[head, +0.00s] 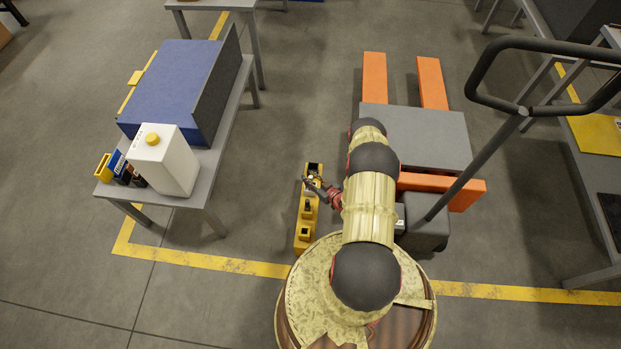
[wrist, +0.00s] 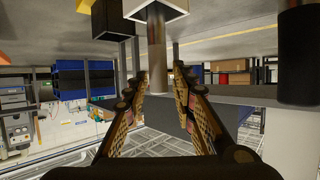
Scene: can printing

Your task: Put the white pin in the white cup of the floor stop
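The yellow floor stop (head: 303,232) stands on the floor left of my arm in the head view, a long block with several square cups. My gripper (head: 317,186) is over its far part. In the wrist view, which looks upside down, the white cup (wrist: 172,10) is at the top edge. My gripper (wrist: 160,72) has a finger on each side of the pin, with a narrow gap seeming to show on both sides.
A black cup (wrist: 115,20) is beside the white one. In the head view, a pallet truck with orange forks (head: 433,84) stands right of the stop. A grey table (head: 222,120) with a blue case (head: 172,85) and white jug (head: 165,165) is left; floor between is clear.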

